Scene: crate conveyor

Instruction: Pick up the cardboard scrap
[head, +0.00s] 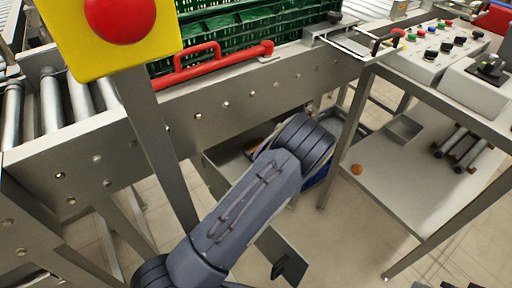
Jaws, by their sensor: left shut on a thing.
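My left arm (245,205) comes in from the bottom and reaches up to a dark joint (308,142) beside the conveyor frame. The fingers of my left gripper, and anything between them, are hidden beyond the arm. I cannot make out the cardboard scrap for certain. A small brownish-yellow patch (253,146) shows just left of the dark joint, below the conveyor, too small to identify. My right gripper is not in view.
The conveyor's metal side (190,125) crosses the view, with green crates (222,32) and a red handle (215,64) above. A red button on a yellow box (118,15) stands near.

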